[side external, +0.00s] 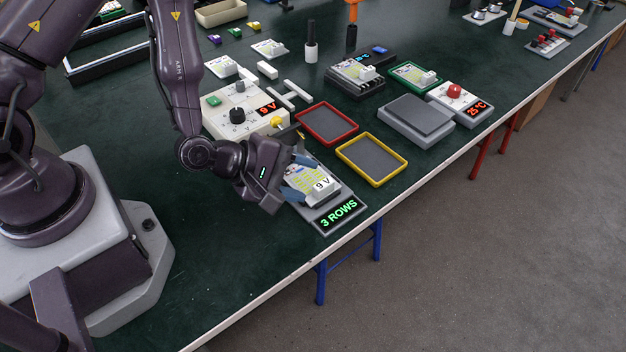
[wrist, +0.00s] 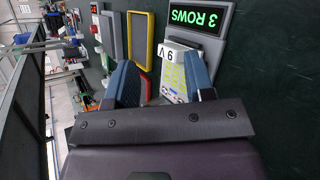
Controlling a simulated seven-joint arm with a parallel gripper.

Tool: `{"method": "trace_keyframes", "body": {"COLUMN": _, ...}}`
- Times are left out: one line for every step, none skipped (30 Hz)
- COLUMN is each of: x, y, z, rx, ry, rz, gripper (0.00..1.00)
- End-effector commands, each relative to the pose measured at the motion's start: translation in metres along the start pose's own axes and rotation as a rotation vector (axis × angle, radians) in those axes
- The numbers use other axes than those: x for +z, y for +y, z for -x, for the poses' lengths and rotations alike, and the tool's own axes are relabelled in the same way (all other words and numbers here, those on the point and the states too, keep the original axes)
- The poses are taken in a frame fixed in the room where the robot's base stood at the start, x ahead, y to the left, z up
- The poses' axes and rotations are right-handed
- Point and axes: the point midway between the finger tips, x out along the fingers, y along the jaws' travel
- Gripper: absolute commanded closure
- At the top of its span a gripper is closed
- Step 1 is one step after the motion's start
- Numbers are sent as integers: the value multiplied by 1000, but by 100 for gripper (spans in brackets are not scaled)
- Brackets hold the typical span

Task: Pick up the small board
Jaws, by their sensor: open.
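A small white board (side external: 308,180) with rows of yellow elements and a white "9 V" block (side external: 324,185) lies on a dark grey stand (side external: 347,198), whose display reads "3 ROWS" in green. My gripper (side external: 299,176) is open at the board's left end in the side view, its blue fingers at either side of it. In the wrist view my gripper (wrist: 162,78) shows the board (wrist: 176,82) between its fingers, nearer the right one. The fingers partly hide the board, and I cannot tell whether they touch it.
A yellow-rimmed tray (side external: 372,160) and a red-rimmed tray (side external: 326,124) lie beyond the stand. A cream supply box (side external: 236,122) reading "9 V" stands behind my gripper. A grey scale-like block (side external: 417,118) is further right. The table's front edge (side external: 290,279) is close to the stand.

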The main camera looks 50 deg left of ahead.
Motion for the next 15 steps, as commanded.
{"method": "trace_keyframes", "body": {"x": 2, "y": -12, "z": -2, "rx": 27, "ry": -7, "rz": 138, "gripper": 51}}
{"method": "trace_keyframes", "body": {"x": 4, "y": -16, "z": -2, "rx": 51, "ry": -11, "rz": 217, "gripper": 51}}
{"method": "trace_keyframes", "body": {"x": 6, "y": -21, "z": -2, "rx": 85, "ry": -14, "rz": 325, "gripper": 51}}
{"method": "trace_keyframes", "body": {"x": 6, "y": -24, "z": -1, "rx": 111, "ry": -15, "rz": 406, "gripper": 51}}
{"method": "trace_keyframes", "body": {"x": 7, "y": -27, "z": 0, "rx": 138, "ry": -16, "rz": 487, "gripper": 51}}
{"method": "trace_keyframes", "body": {"x": 8, "y": -31, "z": 2, "rx": 175, "ry": -14, "rz": 596, "gripper": 51}}
{"method": "trace_keyframes", "body": {"x": 8, "y": -34, "z": 3, "rx": 202, "ry": -12, "rz": 674, "gripper": 51}}
{"method": "trace_keyframes", "body": {"x": 8, "y": -36, "z": 5, "rx": 229, "ry": -9, "rz": 749, "gripper": 51}}
{"method": "trace_keyframes", "body": {"x": 7, "y": -38, "z": 8, "rx": 266, "ry": -4, "rz": 844, "gripper": 51}}
{"method": "trace_keyframes", "body": {"x": 6, "y": -40, "z": 10, "rx": 293, "ry": 1, "rz": 908, "gripper": 51}}
{"method": "trace_keyframes", "body": {"x": 6, "y": -42, "z": 12, "rx": 318, "ry": 5, "rz": 968, "gripper": 51}}
{"method": "trace_keyframes", "body": {"x": 4, "y": -43, "z": 15, "rx": 349, "ry": 12, "rz": 1039, "gripper": 51}}
{"method": "trace_keyframes", "body": {"x": 3, "y": -44, "z": 16, "rx": 371, "ry": 17, "rz": 1084, "gripper": 51}}
{"method": "trace_keyframes", "body": {"x": 2, "y": -45, "z": 18, "rx": 390, "ry": 20, "rz": 1125, "gripper": 51}}
{"method": "trace_keyframes", "body": {"x": 2, "y": -46, "z": 20, "rx": 412, "ry": 24, "rz": 1167, "gripper": 51}}
